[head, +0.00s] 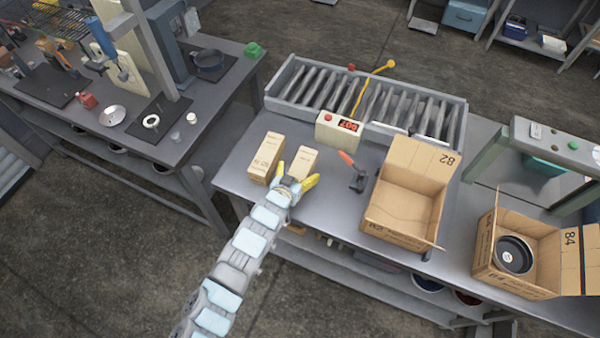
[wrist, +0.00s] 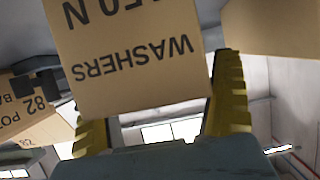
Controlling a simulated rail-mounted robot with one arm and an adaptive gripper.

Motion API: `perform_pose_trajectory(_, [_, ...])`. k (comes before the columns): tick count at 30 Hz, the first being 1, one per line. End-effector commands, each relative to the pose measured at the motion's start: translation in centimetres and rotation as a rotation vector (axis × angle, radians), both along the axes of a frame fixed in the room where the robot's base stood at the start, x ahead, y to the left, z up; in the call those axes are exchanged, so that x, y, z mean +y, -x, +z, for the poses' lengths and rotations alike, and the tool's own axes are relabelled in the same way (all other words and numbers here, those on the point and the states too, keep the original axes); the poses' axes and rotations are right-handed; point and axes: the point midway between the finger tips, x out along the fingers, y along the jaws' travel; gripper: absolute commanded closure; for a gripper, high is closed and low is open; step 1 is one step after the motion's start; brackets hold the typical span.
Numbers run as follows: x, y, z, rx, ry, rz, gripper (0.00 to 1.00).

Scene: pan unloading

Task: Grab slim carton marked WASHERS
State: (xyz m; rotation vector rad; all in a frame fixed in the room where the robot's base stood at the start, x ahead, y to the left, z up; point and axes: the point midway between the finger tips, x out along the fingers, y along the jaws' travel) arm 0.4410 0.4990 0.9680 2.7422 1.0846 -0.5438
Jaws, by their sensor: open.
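The slim carton marked WASHERS (head: 303,161) is a tan box standing on the grey bench. In the wrist view the carton (wrist: 135,55) shows its lettering upside down and fills the upper middle. My gripper (head: 296,176) is open at the carton's near side, with its yellow fingers spread to the left and right. In the wrist view the carton's face lies between the two fingers, and a gap shows beside the right one. I cannot tell whether either finger touches it. Part of the left finger is hidden behind the carton.
Another tan carton (head: 266,157) stands close on the left; it also shows in the wrist view (wrist: 270,28). A red-handled tool (head: 354,172) lies to the right, before the open box marked 82 (head: 405,195). A roller conveyor (head: 365,100) and red-display unit (head: 339,131) are behind.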

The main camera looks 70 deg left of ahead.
Motion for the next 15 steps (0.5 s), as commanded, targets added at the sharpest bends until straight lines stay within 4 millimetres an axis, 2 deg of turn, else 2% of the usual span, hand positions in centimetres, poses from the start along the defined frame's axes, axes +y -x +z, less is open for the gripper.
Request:
perform_pose_trajectory(6, [0.80,-0.90,-0.59,0.002,0.001,0.000,0.04])
perform_pose_trajectory(15, [0.92,-0.98,-0.63,0.001,0.001,0.000,0.04])
